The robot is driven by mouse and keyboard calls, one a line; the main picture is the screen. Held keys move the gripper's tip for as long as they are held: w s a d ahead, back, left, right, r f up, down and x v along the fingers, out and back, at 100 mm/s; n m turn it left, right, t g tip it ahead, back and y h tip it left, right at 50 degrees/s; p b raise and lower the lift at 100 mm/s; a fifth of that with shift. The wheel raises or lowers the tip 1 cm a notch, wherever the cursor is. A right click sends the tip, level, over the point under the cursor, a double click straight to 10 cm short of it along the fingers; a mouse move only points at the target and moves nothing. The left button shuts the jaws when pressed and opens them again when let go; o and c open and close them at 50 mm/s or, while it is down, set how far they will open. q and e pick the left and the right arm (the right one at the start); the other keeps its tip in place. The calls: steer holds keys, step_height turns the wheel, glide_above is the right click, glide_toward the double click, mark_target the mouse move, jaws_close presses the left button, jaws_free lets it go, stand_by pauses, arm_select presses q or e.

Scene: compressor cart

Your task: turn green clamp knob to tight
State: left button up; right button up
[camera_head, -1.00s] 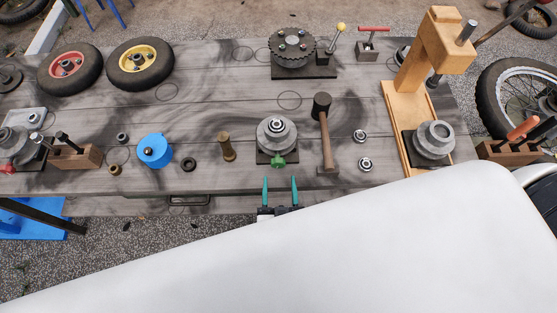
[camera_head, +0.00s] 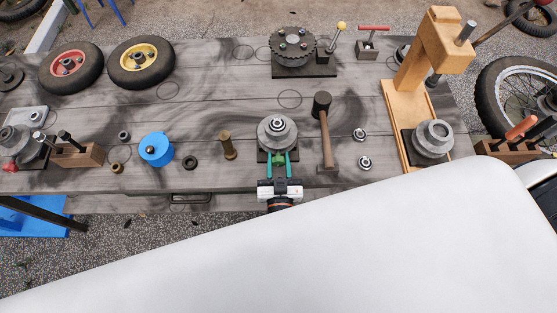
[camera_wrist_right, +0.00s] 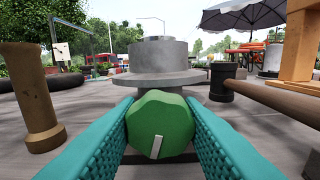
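The green clamp knob (camera_wrist_right: 160,122) is at the front of a grey flanged clamp fixture (camera_head: 277,133) on the grey workbench. In the right wrist view the knob faces me, and its pale mark points down, leaning slightly. The teal fingers of my right gripper (camera_wrist_right: 161,125) lie along the knob's left and right sides, with no clear gap on either side. In the head view my right gripper (camera_head: 278,163) reaches the knob from the bench's front edge and mostly covers it. My left gripper is not in view.
A mallet (camera_head: 326,140) lies close to the right of the fixture. A brass-coloured post (camera_head: 228,146) stands to the left, with a blue spool (camera_head: 156,149) beyond it. A wooden press stand (camera_head: 402,120) is farther right.

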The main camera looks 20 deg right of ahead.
steer(key=shift+m, duration=0.4)
steer(key=shift+c, duration=0.4)
steer(key=m, duration=0.3)
steer(key=shift+f+b, duration=0.1)
steer(key=shift+b, duration=0.3)
steer(key=m+b, duration=0.1)
steer(key=m, duration=0.2)
steer(key=shift+m, duration=0.3)
steer(key=m+b, duration=0.1)
steer(key=m, duration=0.3)
steer(key=shift+b, duration=0.3)
steer(key=shift+m+b, duration=0.5)
steer(key=shift+m, duration=1.1)
steer(key=o, duration=1)
steer(key=shift+c, duration=0.2)
